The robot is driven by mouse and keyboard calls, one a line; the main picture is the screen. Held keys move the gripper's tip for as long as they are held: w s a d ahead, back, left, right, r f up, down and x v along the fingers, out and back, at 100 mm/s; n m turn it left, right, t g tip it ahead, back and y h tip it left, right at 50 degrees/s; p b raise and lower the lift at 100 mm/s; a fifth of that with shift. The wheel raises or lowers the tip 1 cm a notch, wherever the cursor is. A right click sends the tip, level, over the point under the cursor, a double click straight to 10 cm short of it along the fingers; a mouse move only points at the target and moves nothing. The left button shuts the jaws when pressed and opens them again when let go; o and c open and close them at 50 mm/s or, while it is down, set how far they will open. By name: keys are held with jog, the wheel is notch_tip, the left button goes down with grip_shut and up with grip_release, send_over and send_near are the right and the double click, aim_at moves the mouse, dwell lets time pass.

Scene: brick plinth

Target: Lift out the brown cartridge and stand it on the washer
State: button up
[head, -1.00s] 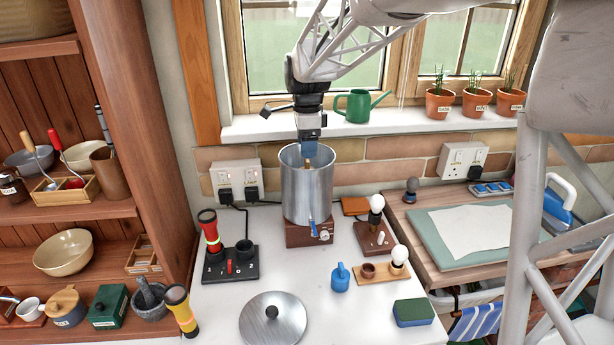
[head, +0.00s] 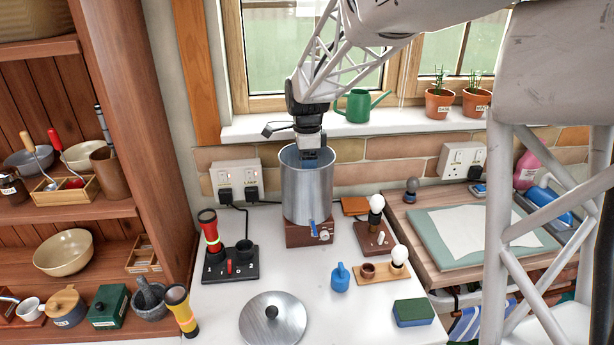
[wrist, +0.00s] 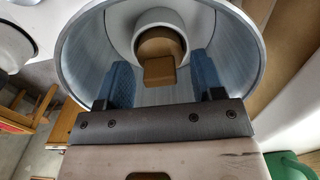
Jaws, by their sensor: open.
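The brown cartridge (wrist: 159,70) shows in the wrist view inside a tall metal pot (head: 307,195). A pale ring-shaped part (wrist: 122,30) surrounds it. In the head view the cartridge is hidden by the pot wall and my gripper. My gripper (wrist: 165,80) points down into the pot's mouth, with its blue fingers apart, one on each side of the cartridge's near end. I see no clear contact, and the fingers look empty. I cannot tell which thing is the washer.
The pot stands on a brown block (head: 309,235) with a small tap-like knob. A lid (head: 273,322), torch holder (head: 230,264), blue bottle (head: 340,278), bulb stands (head: 383,273) and sponge (head: 413,312) surround it. The windowsill holds a green watering can (head: 358,105).

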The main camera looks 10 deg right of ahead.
dwell(0.4)
jog(key=c, duration=1)
jog(key=shift+r, duration=0.1)
jog(key=shift+r, duration=4.95)
jog(key=shift+r, duration=0.2)
jog(key=shift+r, duration=1.25)
